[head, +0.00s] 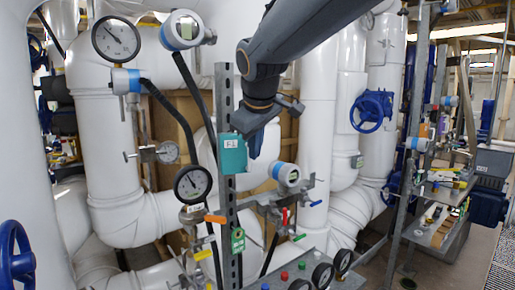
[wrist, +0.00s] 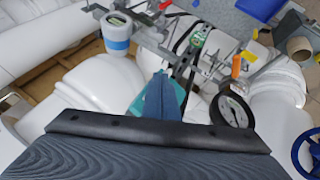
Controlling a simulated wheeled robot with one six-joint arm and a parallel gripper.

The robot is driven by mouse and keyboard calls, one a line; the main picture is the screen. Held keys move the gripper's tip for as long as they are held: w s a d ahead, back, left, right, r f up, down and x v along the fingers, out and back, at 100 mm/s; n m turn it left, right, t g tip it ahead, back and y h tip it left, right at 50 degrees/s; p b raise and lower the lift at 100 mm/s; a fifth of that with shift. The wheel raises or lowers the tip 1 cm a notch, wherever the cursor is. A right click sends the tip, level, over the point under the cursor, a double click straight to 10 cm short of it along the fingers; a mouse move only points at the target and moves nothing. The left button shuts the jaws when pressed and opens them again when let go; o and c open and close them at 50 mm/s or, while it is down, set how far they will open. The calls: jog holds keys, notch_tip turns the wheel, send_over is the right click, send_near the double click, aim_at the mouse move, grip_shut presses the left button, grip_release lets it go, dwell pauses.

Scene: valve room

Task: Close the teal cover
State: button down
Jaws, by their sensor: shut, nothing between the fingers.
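The teal cover (head: 233,154) is a small box-like piece with a white label at its top, on the upright grey perforated post. My gripper (head: 256,148) is just to its right in the head view, fingers pointing down and partly hidden behind the cover. In the wrist view my shut, empty fingers (wrist: 157,98) lie in front of the teal cover (wrist: 178,98), which shows on both sides of them. Whether they touch it I cannot tell. The cover's hinge and how far it stands open are not clear.
The post (head: 226,95) carries a green tag (head: 238,240) lower down. Pressure gauges (head: 193,184), a white-and-blue transmitter (head: 287,174) and small coloured-handled valves crowd around it. Large white pipes (head: 318,110) stand behind. A blue handwheel (head: 371,111) is at the right.

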jog(key=shift+w+d+p, duration=0.1)
jog(key=shift+w+d, duration=0.1)
jog(key=shift+w, duration=0.5)
jog(key=shift+w+d+p, duration=0.1)
jog(key=shift+w+d, duration=0.1)
jog(key=shift+w, duration=0.5)
jog(key=shift+w+d+p, duration=0.1)
jog(key=shift+w+d, duration=0.1)
jog(key=shift+w, duration=0.5)
jog(key=s+d+r+p, duration=0.2)
jog(key=d+r+p, duration=0.35)
jog(key=r, duration=0.25)
jog(key=s+d+f+m+g+b, duration=0.1)
jog(key=s+d+f+m, duration=0.2)
jog(key=f, duration=0.4)
jog(key=s+d+f+g+b, duration=0.1)
jog(key=s+d+f, duration=0.1)
jog(key=d+f, duration=0.35)
jog(key=s+d+f+m+g+b, duration=0.1)
jog(key=s+d+f+m, duration=0.15)
jog(key=f, duration=0.65)
jog(key=s+d+f+m+g+b, duration=0.1)
jog(key=s+d+f, duration=0.3)
jog(key=s+f, duration=0.4)
jog(key=s+d+f+m+g+h+b, duration=0.1)
jog(key=s+d+f+m+b, duration=0.2)
jog(key=s+f, duration=0.6)
jog(key=shift+s+d+f+m+g, duration=0.25)
jog(key=shift+d+f+m+g, duration=0.2)
jog(key=shift+f+m, duration=0.4)
